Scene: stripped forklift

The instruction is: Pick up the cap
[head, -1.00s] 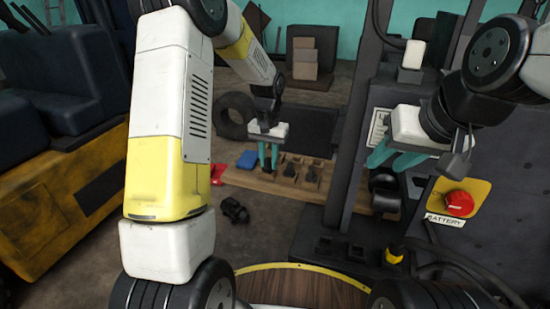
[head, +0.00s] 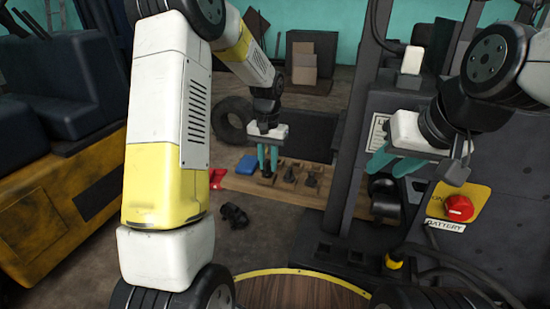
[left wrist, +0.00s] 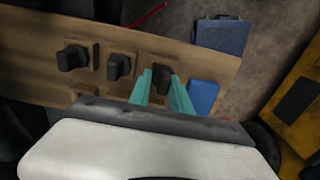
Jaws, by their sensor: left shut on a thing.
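My left gripper (head: 267,157) points down over a wooden board. It also shows in the left wrist view (left wrist: 162,90), where its teal fingers are shut on a small black cap (left wrist: 163,91). The cap sits between the fingers, over a square patch at the board's right end; I cannot tell whether it is clear of the board. In the head view the fingers partly hide it. My right gripper (head: 394,163) is at the right in front of the forklift, its teal fingers apart and empty.
The wooden board (left wrist: 35,42) carries more black knobs (left wrist: 118,66) beside the held cap. A blue box (left wrist: 202,96) lies close to the fingers. A dark object (head: 234,215) lies on the floor. The forklift mast and a red battery button (head: 459,207) stand at right.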

